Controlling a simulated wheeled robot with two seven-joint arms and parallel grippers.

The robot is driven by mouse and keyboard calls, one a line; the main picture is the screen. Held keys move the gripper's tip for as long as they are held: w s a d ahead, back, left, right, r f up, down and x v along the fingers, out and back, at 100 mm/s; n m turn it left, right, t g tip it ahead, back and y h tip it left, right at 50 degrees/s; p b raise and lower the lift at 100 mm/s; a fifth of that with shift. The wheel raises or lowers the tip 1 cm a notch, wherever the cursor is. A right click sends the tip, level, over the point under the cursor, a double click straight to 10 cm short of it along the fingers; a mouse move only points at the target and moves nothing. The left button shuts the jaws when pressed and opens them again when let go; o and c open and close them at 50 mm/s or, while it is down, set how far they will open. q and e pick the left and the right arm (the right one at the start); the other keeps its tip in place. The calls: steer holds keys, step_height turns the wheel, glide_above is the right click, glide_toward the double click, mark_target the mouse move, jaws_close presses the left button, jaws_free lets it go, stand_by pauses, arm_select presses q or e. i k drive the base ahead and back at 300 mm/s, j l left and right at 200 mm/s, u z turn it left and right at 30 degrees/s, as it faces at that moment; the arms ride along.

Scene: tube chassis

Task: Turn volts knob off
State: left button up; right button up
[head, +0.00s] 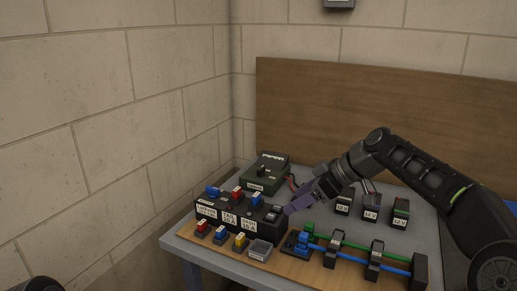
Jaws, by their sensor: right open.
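My right gripper (293,207) reaches in from the right and points down-left, open and with nothing visible between its fingers. Its fingertips are at the right end of a black box (238,221) with white labels on its front. The top of this box carries blue, red and dark blocks or controls. A dark green device (262,174) with a dark top and a small label stands behind the box. I cannot make out which part is the volts knob; the labels are too small to read. My left gripper is not in view.
A grey table (430,230) carries everything. Several small labelled blocks (371,207) stand behind the tubes. A wooden panel (340,110) closes the back.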

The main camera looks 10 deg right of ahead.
mark_target(260, 172)
steer(key=i, duration=0.85)
